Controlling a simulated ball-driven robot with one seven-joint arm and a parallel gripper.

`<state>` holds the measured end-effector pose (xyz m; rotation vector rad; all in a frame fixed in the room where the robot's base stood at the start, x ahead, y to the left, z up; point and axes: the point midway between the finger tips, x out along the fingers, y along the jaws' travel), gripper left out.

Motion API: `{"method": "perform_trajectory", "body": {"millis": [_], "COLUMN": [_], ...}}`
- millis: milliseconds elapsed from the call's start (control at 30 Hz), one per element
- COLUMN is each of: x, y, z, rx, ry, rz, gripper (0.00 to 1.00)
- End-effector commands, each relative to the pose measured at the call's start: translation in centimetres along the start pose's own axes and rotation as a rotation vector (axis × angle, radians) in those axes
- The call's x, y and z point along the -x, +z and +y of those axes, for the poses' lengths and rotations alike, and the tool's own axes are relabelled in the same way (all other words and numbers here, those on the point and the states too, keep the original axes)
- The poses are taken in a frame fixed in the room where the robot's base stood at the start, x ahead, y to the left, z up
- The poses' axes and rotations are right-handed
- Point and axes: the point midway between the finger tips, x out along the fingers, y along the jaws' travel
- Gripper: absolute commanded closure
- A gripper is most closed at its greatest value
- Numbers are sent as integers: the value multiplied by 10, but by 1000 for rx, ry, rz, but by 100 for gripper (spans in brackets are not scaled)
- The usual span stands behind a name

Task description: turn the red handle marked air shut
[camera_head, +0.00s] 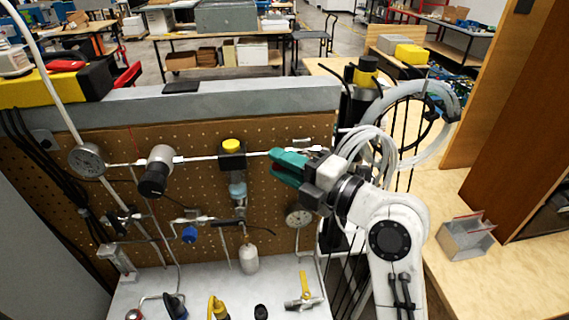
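My gripper (274,162) has teal fingers and is in front of the brown pegboard, right of the yellow-topped regulator (232,150). Its fingertips are close to the thin white pipe, and I cannot tell whether they touch it. The fingers overlap in this view, so I cannot tell whether they are open or shut. No red handle with a readable air mark shows. A small red part (135,315) is cut off by the bottom edge at the lower left; I cannot tell if it is a handle.
The pegboard (275,215) carries gauges, pipes and a black-and-white valve (155,172). A yellow-handled valve (305,288) stands on the white base (275,275). Coiled clear tubing (440,95) hangs behind my arm. A metal box (465,240) sits on the wooden bench at right.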

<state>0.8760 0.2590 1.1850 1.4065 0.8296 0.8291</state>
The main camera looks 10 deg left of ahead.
Motion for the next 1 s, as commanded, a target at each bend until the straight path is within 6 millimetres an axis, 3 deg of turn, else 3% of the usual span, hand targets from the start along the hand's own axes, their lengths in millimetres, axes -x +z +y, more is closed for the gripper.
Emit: {"method": "perform_trajectory", "body": {"millis": [233, 667, 1000], "x": [0, 0, 1], "y": [0, 0, 1], "z": [0, -3, -1], "rx": [0, -26, -154], "ry": [0, 27, 160], "rz": [0, -1, 1], "gripper": [100, 100, 100]}}
